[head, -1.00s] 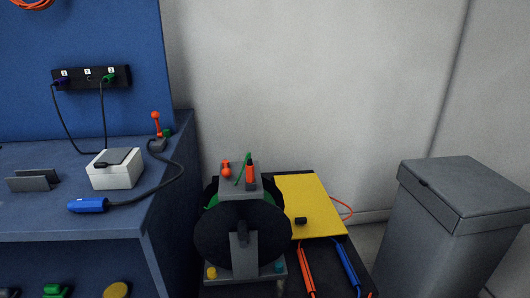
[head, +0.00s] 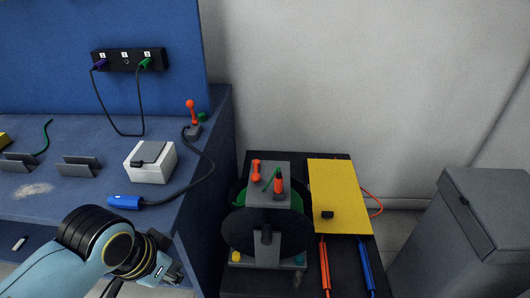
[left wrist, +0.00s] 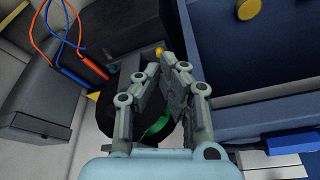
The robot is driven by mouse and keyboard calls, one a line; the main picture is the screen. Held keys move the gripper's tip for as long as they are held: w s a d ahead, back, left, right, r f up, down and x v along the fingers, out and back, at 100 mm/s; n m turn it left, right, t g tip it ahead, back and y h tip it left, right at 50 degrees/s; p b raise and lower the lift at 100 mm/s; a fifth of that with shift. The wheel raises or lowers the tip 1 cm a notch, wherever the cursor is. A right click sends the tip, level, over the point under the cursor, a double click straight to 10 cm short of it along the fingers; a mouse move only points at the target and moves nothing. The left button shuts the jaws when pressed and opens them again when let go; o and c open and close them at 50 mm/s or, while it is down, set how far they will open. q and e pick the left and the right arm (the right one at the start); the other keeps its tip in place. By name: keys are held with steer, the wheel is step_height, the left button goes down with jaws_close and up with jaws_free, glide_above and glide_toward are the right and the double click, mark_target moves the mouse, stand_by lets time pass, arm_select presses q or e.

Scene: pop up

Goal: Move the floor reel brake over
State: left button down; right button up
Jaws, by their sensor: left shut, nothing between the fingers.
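The floor reel (head: 266,232) has a black disc, green behind it and a grey top block. On that block stand a small orange lever (head: 256,169) and a second orange-red handle (head: 279,186) with a dark base; I cannot tell which is the brake. My left gripper (head: 174,274) is shut and empty, to the left of the reel and in front of the bench. In the left wrist view its fingers (left wrist: 162,84) cover much of the reel, with a strip of green (left wrist: 158,130) showing below. The brake cannot be made out there. My right gripper is not in view.
The blue bench (head: 70,205) at left holds a white box (head: 150,165), a blue plug (head: 124,202) and another orange lever (head: 191,112). Right of the reel lie a yellow panel (head: 338,195) and red and blue probes. A grey bin (head: 470,235) stands at far right.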

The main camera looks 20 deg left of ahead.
arm_select(q)
step_height(320, 180, up, 7)
steer(key=p, duration=0.1)
step_height(320, 180, up, 9)
steer(key=m+t+h+p, duration=0.1)
steer(key=m+t+h, duration=0.2)
steer(key=m+h, duration=0.25)
glide_above(256, 170)
steer(key=s+d, duration=0.1)
steer(key=s, duration=0.2)
steer(key=shift+m, duration=0.25)
steer(key=shift+w+d+f, duration=0.2)
steer(key=b+x, duration=0.1)
steer(key=x, duration=0.7)
steer(key=shift+w+f, duration=0.1)
steer(key=shift+f, duration=0.1)
steer(key=shift+s+a+f+p, duration=0.15)
steer(key=shift+s+a+p, duration=0.1)
steer(key=shift+s+a, duration=0.3)
steer(key=shift+s+a+f+p, duration=0.15)
steer(key=shift+s+a+p, duration=0.1)
steer(key=shift+s+a, duration=0.25)
steer(key=shift+s+a+f, duration=0.1)
steer(key=shift+s, duration=0.25)
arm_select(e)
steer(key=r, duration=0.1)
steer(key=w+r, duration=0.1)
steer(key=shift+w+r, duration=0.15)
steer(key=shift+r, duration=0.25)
